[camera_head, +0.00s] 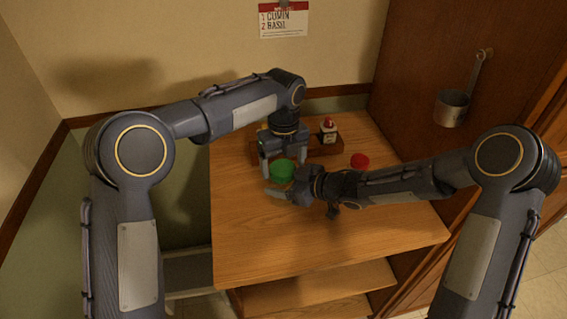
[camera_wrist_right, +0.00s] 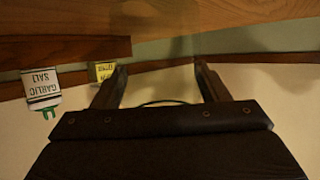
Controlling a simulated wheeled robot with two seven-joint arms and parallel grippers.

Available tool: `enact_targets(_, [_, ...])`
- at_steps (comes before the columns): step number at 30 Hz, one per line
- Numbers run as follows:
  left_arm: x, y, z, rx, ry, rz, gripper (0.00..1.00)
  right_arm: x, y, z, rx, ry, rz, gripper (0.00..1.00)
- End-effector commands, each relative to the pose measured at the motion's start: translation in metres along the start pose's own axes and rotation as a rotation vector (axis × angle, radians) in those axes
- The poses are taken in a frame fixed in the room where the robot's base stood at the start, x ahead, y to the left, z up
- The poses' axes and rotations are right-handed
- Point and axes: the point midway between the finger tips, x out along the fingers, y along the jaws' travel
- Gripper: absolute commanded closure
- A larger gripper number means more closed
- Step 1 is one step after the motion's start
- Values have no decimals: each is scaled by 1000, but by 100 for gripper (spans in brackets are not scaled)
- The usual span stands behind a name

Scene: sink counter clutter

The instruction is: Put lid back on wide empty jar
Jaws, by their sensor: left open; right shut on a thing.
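A round green lid (camera_head: 281,171) shows near the middle of the counter in the head view. My left gripper (camera_head: 284,159) points down over it, open, with a finger on either side. My right gripper (camera_head: 288,184) comes in low from the right, beside and just in front of the green lid. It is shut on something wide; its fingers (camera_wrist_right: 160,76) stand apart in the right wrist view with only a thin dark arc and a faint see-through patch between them. This fits a clear wide jar, mostly hidden in the head view. I cannot tell if the lid touches it.
A red round top (camera_head: 360,161) lies to the right. A red-capped bottle (camera_head: 328,131) stands at a wooden rack (camera_head: 324,147) behind. The right wrist view shows a garlic salt jar (camera_wrist_right: 41,91) and a yellow-labelled one (camera_wrist_right: 104,71). The front of the counter (camera_head: 300,240) is clear.

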Motion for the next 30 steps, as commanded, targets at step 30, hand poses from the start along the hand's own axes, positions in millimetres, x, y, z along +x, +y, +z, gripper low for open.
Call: enact_targets(30, [-45, -1, 0, -466, 0, -1, 22, 0, 0, 0, 0, 0, 0, 96])
